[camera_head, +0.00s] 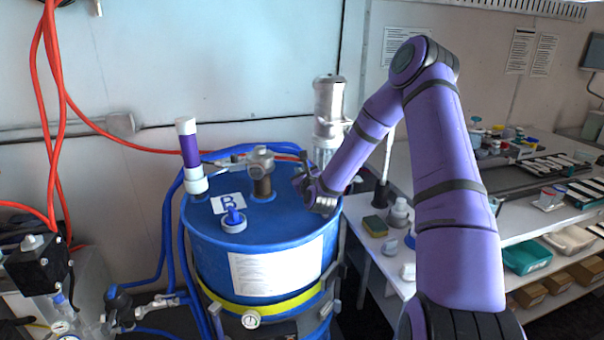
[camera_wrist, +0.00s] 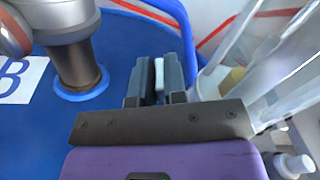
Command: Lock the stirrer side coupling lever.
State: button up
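A blue drum (camera_head: 205,262) stands in front of me. A grey metal coupling (camera_head: 262,160) sits on a brown bung neck on its lid; in the wrist view the coupling (camera_wrist: 50,15) is at upper left, partly cut off. The silver stirrer (camera_head: 330,100) rises behind the drum's right side. My gripper (camera_head: 303,182) is low over the right part of the lid, right of the coupling and apart from its neck. In the wrist view my gripper (camera_wrist: 158,65) shows two dark fingers close together with a narrow pale strip between them. I cannot tell whether that strip is a lever.
A white-and-purple tube (camera_head: 190,155) and a blue cap (camera_head: 233,220) stand on the lid. A blue hose (camera_wrist: 180,20) runs past the fingertips. Clear tubes (camera_wrist: 270,60) are close on the right. A cluttered white bench (camera_head: 540,210) lies to the right.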

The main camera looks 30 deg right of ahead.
grip_shut()
jog(key=shift+s+d+r, duration=0.15)
jog(key=shift+d+r, duration=0.05)
jog(key=shift+d, duration=0.3)
jog(key=o, duration=0.6)
grip_release()
jog(key=shift+d, duration=0.1)
